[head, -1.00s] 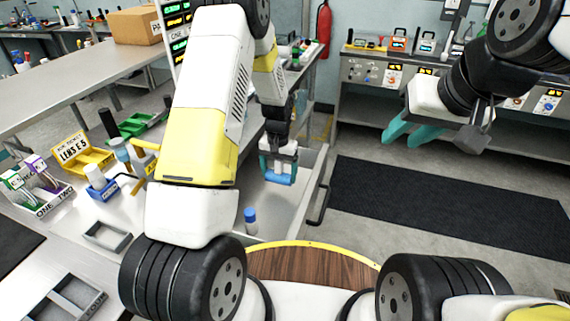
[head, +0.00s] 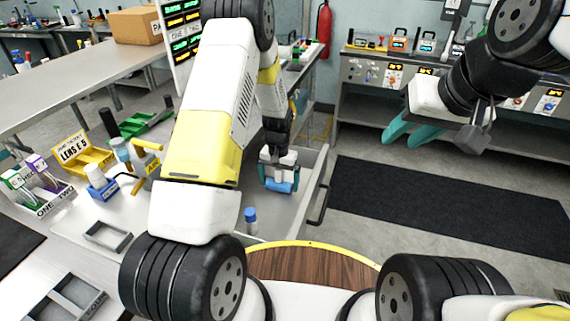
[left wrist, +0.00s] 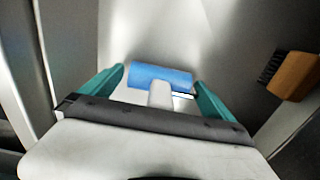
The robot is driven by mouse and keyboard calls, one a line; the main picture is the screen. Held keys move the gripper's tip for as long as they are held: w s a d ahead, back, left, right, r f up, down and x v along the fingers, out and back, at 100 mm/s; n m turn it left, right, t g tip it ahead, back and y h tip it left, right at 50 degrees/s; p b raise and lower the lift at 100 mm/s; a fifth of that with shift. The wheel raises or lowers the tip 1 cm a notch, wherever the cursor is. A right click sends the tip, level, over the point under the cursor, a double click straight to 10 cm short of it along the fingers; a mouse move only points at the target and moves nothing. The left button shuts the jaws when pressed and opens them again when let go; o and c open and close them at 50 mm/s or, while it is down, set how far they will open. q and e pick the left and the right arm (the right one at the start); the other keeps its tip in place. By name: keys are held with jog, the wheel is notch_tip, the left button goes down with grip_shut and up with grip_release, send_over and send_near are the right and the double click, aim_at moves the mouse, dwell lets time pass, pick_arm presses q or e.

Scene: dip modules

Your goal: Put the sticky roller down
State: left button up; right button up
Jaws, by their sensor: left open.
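The sticky roller has a blue cylinder (head: 281,187) and a white handle. It is at the open grey drawer (head: 312,190), below my left gripper (head: 279,178). In the left wrist view the blue roller (left wrist: 160,76) lies across the gap between the teal fingertips, with its pale handle running back toward the palm. My left gripper (left wrist: 160,84) is open, with a finger on each side and gaps to the roller. Whether the roller rests on the drawer floor is hard to tell. My right gripper (head: 408,132) is open and empty, above the floor on the right.
A blue-capped bottle (head: 250,221) stands in the drawer's near part. A wooden-backed brush (left wrist: 293,75) lies right of the roller in the left wrist view. The drawer walls are close by. A yellow lens bin (head: 85,160) and racks are on the bench left.

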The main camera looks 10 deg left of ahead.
pick_arm(q)
notch_tip(320, 180, up, 12)
jog(key=shift+f, duration=0.1)
jog(key=s+a+r+t, duration=0.1)
jog(key=s+r, duration=0.2)
jog(key=r, duration=0.3)
jog(key=s+r+n+t+h, duration=0.1)
jog(key=s+r, duration=0.2)
jog(key=r, duration=0.3)
jog(key=s+a+r+t, duration=0.1)
jog(key=s+r, duration=0.2)
jog(key=r, duration=0.3)
jog(key=s+r+t, duration=0.1)
jog(key=s+r, duration=0.3)
jog(key=s, duration=0.4)
jog(key=s+r+t+h, duration=0.1)
jog(key=s+r, duration=0.3)
jog(key=s, duration=0.4)
jog(key=shift+s+r+n+t, duration=0.3)
jog(key=shift+s+t, duration=0.1)
jog(key=shift+t, duration=0.2)
jog(key=shift+a, duration=0.1)
